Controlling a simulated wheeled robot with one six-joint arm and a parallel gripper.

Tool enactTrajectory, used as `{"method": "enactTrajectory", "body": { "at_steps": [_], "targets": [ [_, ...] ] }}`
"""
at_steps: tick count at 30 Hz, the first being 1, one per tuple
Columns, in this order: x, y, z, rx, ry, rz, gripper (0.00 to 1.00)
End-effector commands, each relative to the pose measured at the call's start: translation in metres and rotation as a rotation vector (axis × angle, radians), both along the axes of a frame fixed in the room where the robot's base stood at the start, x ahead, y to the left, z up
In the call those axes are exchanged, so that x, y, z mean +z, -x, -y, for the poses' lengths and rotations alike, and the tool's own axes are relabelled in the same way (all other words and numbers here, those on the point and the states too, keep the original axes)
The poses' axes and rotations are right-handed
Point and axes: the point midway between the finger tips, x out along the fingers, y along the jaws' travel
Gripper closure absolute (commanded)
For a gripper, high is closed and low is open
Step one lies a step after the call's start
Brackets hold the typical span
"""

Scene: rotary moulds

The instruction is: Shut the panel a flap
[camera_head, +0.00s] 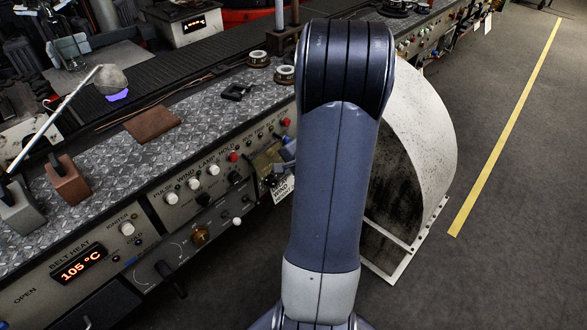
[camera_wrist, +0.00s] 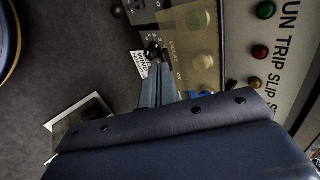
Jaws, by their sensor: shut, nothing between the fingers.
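A see-through yellowish flap (camera_wrist: 180,22) shows at the top of the wrist view, in front of pale knobs and the word DELAY. In the head view the flap (camera_head: 266,163) stands at the console front, just left of my arm, partly hidden. I cannot tell how far it is open. My gripper (camera_wrist: 155,68) is shut and empty, with its fingertips close to the flap's lower left edge and a small dark part there. I cannot tell whether they touch. In the head view my arm hides most of the gripper.
The console front (camera_head: 190,192) carries several knobs and red buttons. A white tag (camera_head: 283,188) hangs below the flap. A large pale curved guard (camera_head: 425,150) stands on the floor right of my arm. Open floor lies beyond it, with a yellow line (camera_head: 508,125).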

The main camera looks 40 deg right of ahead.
Motion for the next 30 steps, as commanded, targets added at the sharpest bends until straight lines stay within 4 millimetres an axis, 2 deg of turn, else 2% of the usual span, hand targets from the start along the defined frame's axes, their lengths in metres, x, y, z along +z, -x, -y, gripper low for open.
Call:
{"method": "enactTrajectory", "body": {
  "at_steps": [30],
  "targets": [
    [-0.0081,-0.0051,-0.0006,-0.001,-0.005,0.059,1.00]
  ]
}}
